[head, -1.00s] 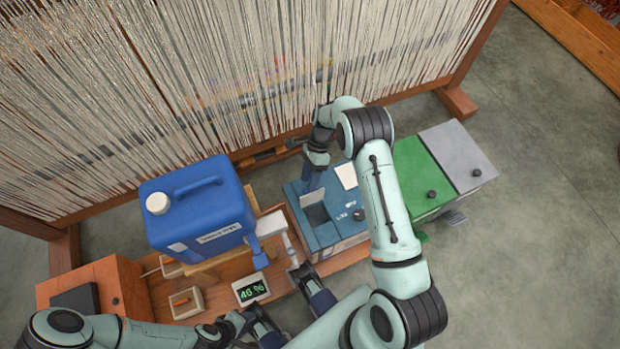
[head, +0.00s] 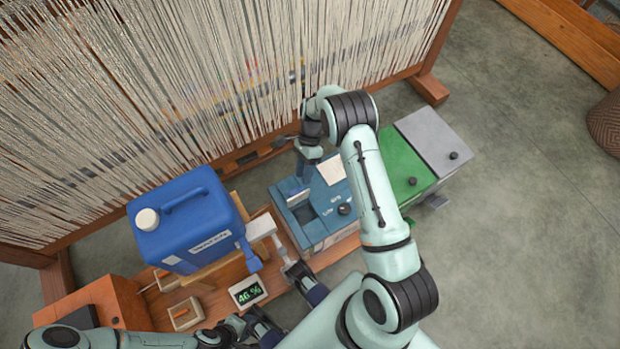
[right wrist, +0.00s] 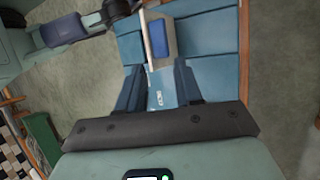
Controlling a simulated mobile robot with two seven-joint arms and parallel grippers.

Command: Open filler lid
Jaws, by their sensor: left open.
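The teal-blue filler box (head: 335,232) stands on the bench with a dark rectangular recess (head: 303,213) in its top. A narrow pale flap (head: 298,196) stands beside this recess, and I cannot tell surely that it is the lid. My left gripper (head: 256,322) is open low at the front, partly hidden, away from the box.
A green box (head: 404,175) and a grey box (head: 434,145) adjoin on the right. The loom (head: 200,90) bounds the back.

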